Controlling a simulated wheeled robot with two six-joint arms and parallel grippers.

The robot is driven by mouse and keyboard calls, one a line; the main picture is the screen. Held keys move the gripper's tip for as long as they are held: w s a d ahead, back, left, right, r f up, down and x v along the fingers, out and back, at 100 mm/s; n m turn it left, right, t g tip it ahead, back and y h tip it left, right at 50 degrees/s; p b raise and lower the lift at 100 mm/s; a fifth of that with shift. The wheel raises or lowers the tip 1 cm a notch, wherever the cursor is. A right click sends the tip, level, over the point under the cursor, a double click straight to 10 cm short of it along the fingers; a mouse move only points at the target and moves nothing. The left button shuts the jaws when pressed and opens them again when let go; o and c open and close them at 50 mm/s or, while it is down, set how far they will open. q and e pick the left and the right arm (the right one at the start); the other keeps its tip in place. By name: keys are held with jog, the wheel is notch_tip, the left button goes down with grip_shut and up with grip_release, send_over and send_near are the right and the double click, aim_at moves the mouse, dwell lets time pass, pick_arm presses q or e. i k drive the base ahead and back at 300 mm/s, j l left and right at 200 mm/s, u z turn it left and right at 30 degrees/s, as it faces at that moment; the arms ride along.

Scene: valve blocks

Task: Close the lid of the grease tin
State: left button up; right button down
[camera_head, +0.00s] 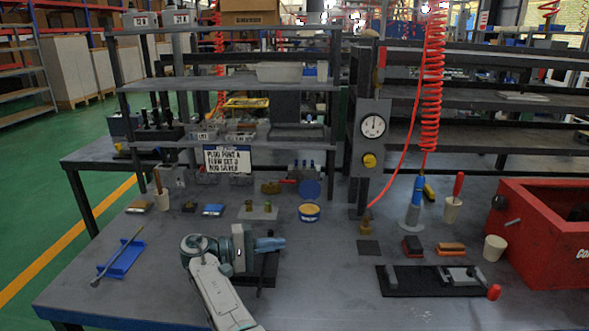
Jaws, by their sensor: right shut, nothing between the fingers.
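The grease tin (309,213) stands on the bench near the middle, a low round tin with yellowish contents and a blue band. Its blue lid (310,189) stands up open at the tin's back edge. My right gripper (279,243) is in front and to the left of the tin, apart from it, pointing right. It is shut and empty. My left gripper is not in view.
A dark fixture (264,272) lies beneath my right gripper. A grey plate with brass fittings (258,212) is left of the tin. A post with a gauge (372,126) stands to the right. A red toolbox (540,235) is far right. The front middle is clear.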

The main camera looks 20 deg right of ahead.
aim_at(309, 190)
jog(key=i+l, duration=0.25)
jog(key=i, duration=0.3)
jog(key=i+l, duration=0.25)
jog(key=i, duration=0.25)
